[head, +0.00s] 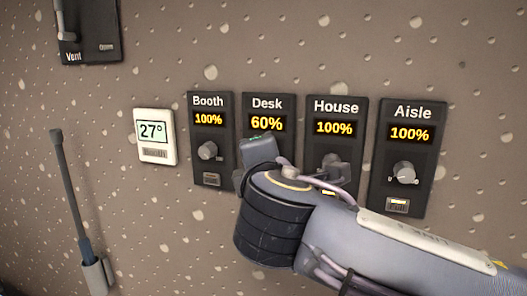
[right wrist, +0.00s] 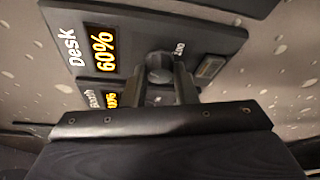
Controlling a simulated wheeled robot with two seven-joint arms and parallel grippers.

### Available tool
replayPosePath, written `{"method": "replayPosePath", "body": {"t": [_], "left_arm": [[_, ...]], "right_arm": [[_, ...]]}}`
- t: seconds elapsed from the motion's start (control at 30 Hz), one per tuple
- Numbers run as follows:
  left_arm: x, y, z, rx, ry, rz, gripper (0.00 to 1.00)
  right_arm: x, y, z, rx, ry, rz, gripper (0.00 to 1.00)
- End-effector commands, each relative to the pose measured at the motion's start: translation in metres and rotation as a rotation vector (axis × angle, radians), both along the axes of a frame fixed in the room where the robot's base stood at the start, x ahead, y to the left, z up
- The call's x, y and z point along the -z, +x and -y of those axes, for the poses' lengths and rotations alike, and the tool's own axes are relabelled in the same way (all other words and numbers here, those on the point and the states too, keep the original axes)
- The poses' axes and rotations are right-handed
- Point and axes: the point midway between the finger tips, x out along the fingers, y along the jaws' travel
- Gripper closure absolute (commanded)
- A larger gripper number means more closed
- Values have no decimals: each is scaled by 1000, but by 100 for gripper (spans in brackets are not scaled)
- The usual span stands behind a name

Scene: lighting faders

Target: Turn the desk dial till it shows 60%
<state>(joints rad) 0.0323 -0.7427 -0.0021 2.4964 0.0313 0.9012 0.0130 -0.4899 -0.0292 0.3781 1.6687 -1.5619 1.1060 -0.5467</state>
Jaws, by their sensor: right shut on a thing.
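The Desk panel (head: 268,107) is a dark wall plate whose display reads 60%. It also shows in the right wrist view (right wrist: 205,40), again reading 60%. Its round grey dial (right wrist: 159,68) sits between the two fingers of my right gripper (right wrist: 160,82), which is shut on it. In the head view my right gripper (head: 257,160) covers the dial and the lower part of the Desk panel. My left gripper is not in view.
The Booth panel (head: 211,165) on the left, and the House panel (head: 341,108) and Aisle panel (head: 412,150) on the right, each read 100%. A white thermostat (head: 155,153) shows 27°. A Vent panel (head: 101,35) is at top left. A dark rod (head: 67,180) stands in a holder at lower left.

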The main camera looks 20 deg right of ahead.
Motion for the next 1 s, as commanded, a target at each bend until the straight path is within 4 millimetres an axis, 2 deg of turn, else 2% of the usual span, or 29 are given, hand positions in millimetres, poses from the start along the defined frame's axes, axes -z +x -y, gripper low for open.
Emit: {"method": "replayPosePath", "body": {"t": [0.53,0.57,0.7,1.0], "left_arm": [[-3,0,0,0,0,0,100],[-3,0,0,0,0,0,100],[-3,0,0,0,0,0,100],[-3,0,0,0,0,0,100]], "right_arm": [[1,0,0,2,-21,-17,97],[1,0,0,2,-21,-17,72],[1,0,0,2,-20,-16,54],[0,-1,0,1,-20,-13,52]]}}
